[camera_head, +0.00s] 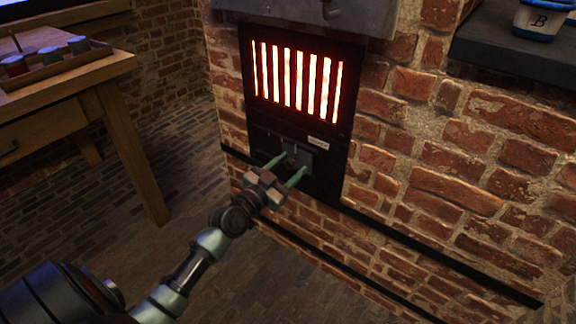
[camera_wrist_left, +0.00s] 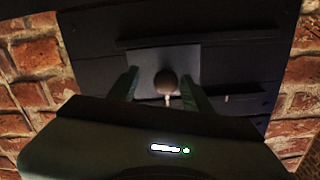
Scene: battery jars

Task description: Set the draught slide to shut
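The draught slide (camera_head: 299,155) is a dark grey plate set in the black panel under the glowing grate (camera_head: 294,77). In the left wrist view the slide plate (camera_wrist_left: 190,60) carries a round brown knob (camera_wrist_left: 166,82). A small pale label (camera_head: 318,143) sits at the slide's upper right; its text is too small to read. My left gripper (camera_head: 287,169) is open in front of the slide, its green fingers pointing at it. In the left wrist view its fingertips (camera_wrist_left: 160,83) stand on either side of the knob, apart from it as far as I can tell. My right gripper is not in view.
Brick wall surrounds the stove front, with a dark ledge (camera_head: 400,238) running below. A wooden table (camera_head: 75,70) with a tray of jars stands at the left. A dark shelf (camera_head: 515,50) holds a jar marked B (camera_head: 540,19) at the upper right.

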